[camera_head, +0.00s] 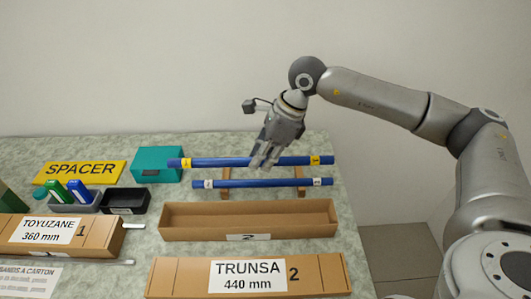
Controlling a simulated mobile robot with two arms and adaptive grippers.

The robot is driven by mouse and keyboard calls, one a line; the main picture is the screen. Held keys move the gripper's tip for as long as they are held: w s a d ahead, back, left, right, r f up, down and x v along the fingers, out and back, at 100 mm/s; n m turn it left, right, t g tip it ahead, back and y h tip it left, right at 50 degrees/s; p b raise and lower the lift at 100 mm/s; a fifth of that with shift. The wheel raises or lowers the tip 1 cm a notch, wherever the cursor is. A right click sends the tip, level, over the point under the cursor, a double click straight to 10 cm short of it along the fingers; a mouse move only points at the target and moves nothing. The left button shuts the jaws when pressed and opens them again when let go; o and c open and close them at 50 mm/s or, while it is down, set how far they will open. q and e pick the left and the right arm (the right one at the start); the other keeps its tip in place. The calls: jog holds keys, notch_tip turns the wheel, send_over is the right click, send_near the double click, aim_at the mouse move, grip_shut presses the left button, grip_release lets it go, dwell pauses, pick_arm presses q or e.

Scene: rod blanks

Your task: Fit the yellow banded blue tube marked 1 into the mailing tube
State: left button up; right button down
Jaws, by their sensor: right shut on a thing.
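The blue tube with yellow bands (215,162) lies level at the back of the table, with small marked yellow bands near both ends. My right gripper (264,162) comes down on it from above and is shut on its middle. I cannot tell whether the tube rests on the wooden rack (225,186) or hangs just above it. A second blue tube with white bands (262,183) lies in front of it on the rack. An open, empty cardboard box (180,233) marked 2 is in front of the rack. My left gripper is not in view.
A cardboard piece (180,277) marked TRUNSA 440 mm 2 lies at the front. A box (105,238) marked TOYUZANE 360 mm 1 is at left. Behind it are pen trays (123,202), a teal box (158,164) and a yellow SPACER sign (80,172). The table's right edge is close.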

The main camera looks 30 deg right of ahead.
jog(key=shift+s+a+r, duration=0.25)
jog(key=shift+s+a, duration=0.05)
jog(key=shift+s, duration=0.05)
jog(key=s+a+f+n+g+h, duration=0.2)
jog(key=s+n, duration=0.4)
jog(key=n, duration=0.5)
jog(key=s+a+f+n+g+h, duration=0.1)
jog(key=s+n+g, duration=0.3)
jog(key=n, duration=0.8)
jog(key=s+a+h, duration=0.1)
jog(key=s, duration=0.1)
jog(key=shift+s+f, duration=0.35)
jog(key=shift+s+f+g, duration=0.1)
jog(key=shift+g, duration=0.2)
